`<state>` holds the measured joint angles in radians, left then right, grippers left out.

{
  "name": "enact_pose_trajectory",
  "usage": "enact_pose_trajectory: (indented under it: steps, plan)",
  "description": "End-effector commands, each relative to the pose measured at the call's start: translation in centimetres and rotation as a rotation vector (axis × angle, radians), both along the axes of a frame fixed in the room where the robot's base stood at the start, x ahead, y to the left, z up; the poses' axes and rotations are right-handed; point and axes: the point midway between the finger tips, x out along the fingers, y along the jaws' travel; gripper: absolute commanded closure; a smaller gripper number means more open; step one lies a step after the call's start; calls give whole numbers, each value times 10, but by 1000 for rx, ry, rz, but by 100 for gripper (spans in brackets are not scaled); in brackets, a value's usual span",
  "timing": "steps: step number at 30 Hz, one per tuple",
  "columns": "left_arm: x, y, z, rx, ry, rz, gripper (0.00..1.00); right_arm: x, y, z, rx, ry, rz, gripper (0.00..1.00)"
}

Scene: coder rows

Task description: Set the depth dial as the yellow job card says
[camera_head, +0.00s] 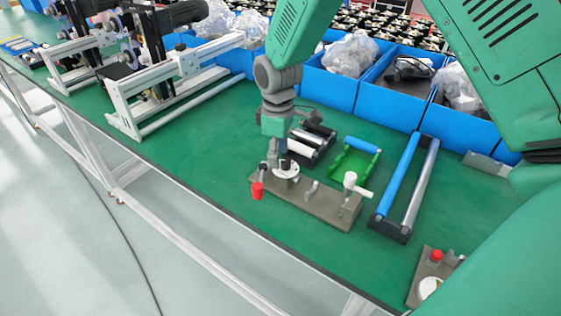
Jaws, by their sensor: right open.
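My right gripper (278,161) points down over a grey-brown plate (323,208) on the green bench. Its dark fingers are apart, just above or around a white round dial (287,171) with dark marks; I cannot tell whether they touch it. A red knob (257,190) sits at the plate's left end, and a white knob with a handle (351,180) at its right end. Another plate at the lower right carries a red knob (437,256) and a white dial (430,287), partly cut off. I cannot tell which dial is the depth dial. No yellow card shows. My left gripper is not in view.
A green frame (352,160), a blue-and-grey roller frame (406,190) and a dark roller unit (312,143) stand close behind the plate. Blue bins (388,104) with clear bags line the back. White frames (150,90) stand at the left. The front bench strip is clear.

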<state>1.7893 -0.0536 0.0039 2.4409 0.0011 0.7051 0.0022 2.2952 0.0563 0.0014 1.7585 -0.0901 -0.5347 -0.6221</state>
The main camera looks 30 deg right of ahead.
Motion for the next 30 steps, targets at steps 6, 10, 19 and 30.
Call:
enact_pose_trajectory:
  steps: [6, 10, 19, 30]
  plan:
    - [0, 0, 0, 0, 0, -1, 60, -2, -14, -31, 14, 2, -5, 57]
    - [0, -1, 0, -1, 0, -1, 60, -3, -16, -38, 16, 7, -6, 57]
    - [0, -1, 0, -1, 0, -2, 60, -2, -6, -35, 1, 6, -3, 69]
    - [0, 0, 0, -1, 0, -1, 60, -1, -4, -35, 12, 1, -1, 100]
